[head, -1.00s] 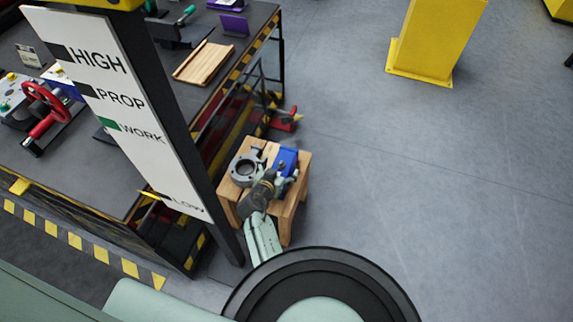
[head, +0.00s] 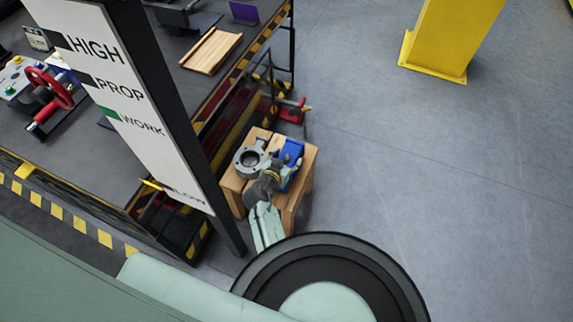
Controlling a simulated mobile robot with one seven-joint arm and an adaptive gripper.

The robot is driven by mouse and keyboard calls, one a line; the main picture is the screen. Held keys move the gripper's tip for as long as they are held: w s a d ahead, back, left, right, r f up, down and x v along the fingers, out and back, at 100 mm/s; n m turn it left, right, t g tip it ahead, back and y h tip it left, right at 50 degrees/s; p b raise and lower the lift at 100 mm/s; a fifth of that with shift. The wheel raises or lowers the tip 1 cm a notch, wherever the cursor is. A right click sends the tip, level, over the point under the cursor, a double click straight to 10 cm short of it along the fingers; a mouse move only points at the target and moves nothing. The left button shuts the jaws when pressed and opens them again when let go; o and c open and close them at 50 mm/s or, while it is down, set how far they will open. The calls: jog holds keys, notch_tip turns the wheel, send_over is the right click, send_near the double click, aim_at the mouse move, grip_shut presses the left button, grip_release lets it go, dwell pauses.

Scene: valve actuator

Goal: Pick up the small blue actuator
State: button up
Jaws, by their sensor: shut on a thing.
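The small blue actuator (head: 292,150) is at the right side of a small wooden stool (head: 309,165), in the head view. My gripper (head: 285,176) is at its near side, shut on it. My wrist and forearm hide the near part of the actuator and most of the fingers. I cannot tell whether the actuator touches the stool top or is slightly above it.
A grey round valve body (head: 250,161) sits left of the actuator on the stool. A signboard (head: 125,100) on a dark post and a workbench (head: 110,165) stand left. A yellow post (head: 443,40) stands far right. The floor (head: 430,180) right of the stool is clear.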

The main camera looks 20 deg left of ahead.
jog(key=c, duration=1.2)
jog(key=shift+w+r, duration=0.15)
jog(key=shift+r, duration=0.1)
jog(key=shift+c, duration=0.3)
